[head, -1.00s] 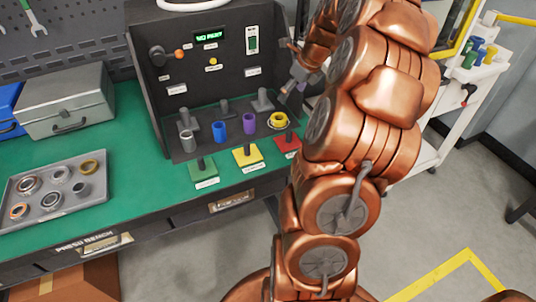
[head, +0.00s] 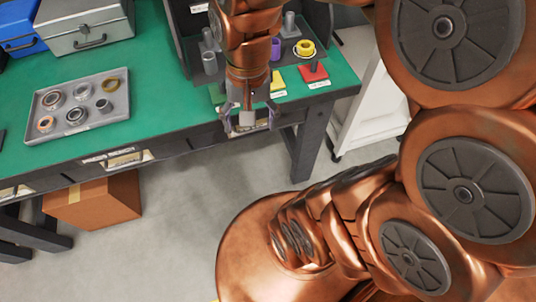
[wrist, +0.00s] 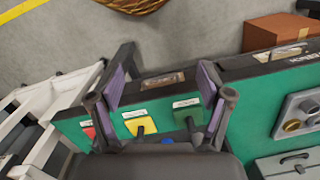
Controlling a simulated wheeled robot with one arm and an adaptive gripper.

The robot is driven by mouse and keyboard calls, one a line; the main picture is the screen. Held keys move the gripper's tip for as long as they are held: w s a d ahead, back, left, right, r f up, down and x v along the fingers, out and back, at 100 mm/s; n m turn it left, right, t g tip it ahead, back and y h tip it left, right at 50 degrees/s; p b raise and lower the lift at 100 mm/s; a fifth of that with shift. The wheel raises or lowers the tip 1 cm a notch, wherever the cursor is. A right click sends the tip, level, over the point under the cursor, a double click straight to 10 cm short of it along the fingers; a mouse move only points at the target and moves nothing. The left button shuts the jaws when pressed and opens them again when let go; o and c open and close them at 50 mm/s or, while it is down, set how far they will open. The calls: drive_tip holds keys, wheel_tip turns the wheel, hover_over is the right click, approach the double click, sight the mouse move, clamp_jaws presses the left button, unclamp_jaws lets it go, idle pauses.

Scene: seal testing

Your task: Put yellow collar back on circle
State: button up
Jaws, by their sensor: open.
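The yellow collar (head: 305,48) stands on the dark fixture shelf at the right end of a row of cylinders, in the head view. It looks like a short flanged ring with a dark opening. I cannot make out a separate circle mark under it. My gripper (head: 247,119) points down near the bench's front edge, left of and nearer than the yellow collar, with nothing between its fingers. In the wrist view my gripper's fingers (wrist: 161,92) are wide apart, with the bench front and coloured pads behind them. The yellow collar is not seen in the wrist view.
A purple cylinder (head: 275,48) and a grey one (head: 209,62) share the shelf. A red pad (head: 313,72) lies in front. A grey tray (head: 55,134) of rings, one gold, lies left. A metal box (head: 85,25) stands behind. My arm hides part of the fixture.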

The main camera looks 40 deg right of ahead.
drive_tip(key=s+a+f+n+g, duration=0.1)
drive_tip(key=s+n, duration=0.5)
drive_tip(key=s, duration=0.2)
drive_tip(key=shift+a+f+h, duration=0.35)
drive_tip(key=shift+f+h, duration=0.05)
wheel_tip(320, 180, up, 7)
drive_tip(key=p, duration=0.7)
